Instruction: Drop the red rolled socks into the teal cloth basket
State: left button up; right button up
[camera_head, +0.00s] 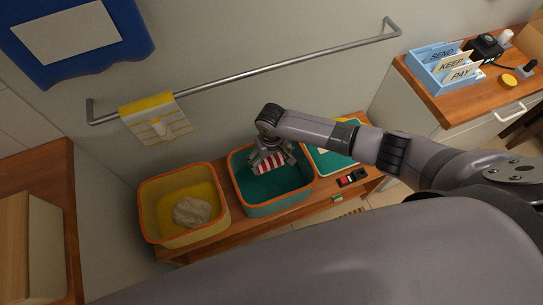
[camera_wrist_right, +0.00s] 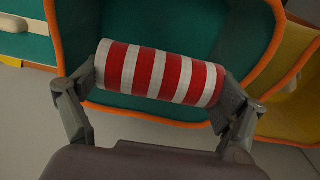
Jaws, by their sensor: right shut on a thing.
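The red rolled socks, striped red and white, show in the head view (camera_head: 270,164) and in the right wrist view (camera_wrist_right: 160,74). My right gripper (camera_head: 270,158) is shut on them, one finger at each end of the roll, as the right wrist view (camera_wrist_right: 158,90) also shows. The teal cloth basket (camera_head: 278,207) with an orange rim is under the gripper, and the socks are over its opening. I cannot tell exactly how far they are above its floor. My left gripper is not in view.
A yellow basket (camera_head: 175,240) holding a pale crumpled cloth (camera_head: 192,211) stands to the left. Another teal container (camera_head: 327,162) is to the right, partly behind my arm. A wall rail (camera_head: 250,75) with a yellow striped cloth (camera_head: 158,120) runs behind the baskets.

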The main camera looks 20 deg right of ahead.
jog(key=b, duration=1.1)
send_near(271, 185)
notch_tip(271, 185, down, 5)
jog(key=shift+d+f, duration=0.1)
jog(key=shift+f, duration=0.05)
jog(key=shift+f, duration=0.15)
jog(key=shift+f+b, duration=0.35)
jog(key=shift+b, duration=0.05)
jog(key=o, duration=0.9)
jog(key=shift+c, duration=0.2)
